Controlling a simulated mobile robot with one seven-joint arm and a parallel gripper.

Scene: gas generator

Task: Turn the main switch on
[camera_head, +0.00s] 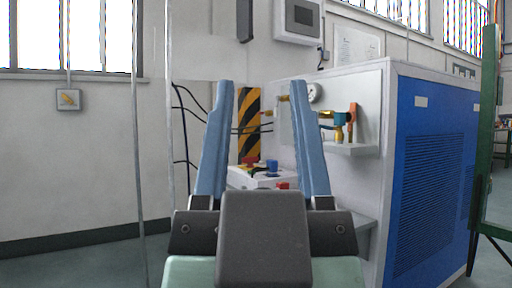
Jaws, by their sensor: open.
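My gripper (262,84) is open and empty, its two blue fingers pointing up and away in the middle of the view. Beyond and between the fingers is a white control box (262,181). It carries a red knob (250,160) on a yellow base, a blue knob (272,165) and another red part (283,185) lower on the right. I cannot tell which of these is the main switch. My gripper body hides the lower part of the box. The fingers appear apart from it.
A white and blue generator cabinet (432,170) stands right, with a gauge (315,93) and brass valve fittings (341,118) on its side. Black cables (184,125) hang left of a yellow-black striped panel (249,120). A green post (487,130) is far right. Floor at left is clear.

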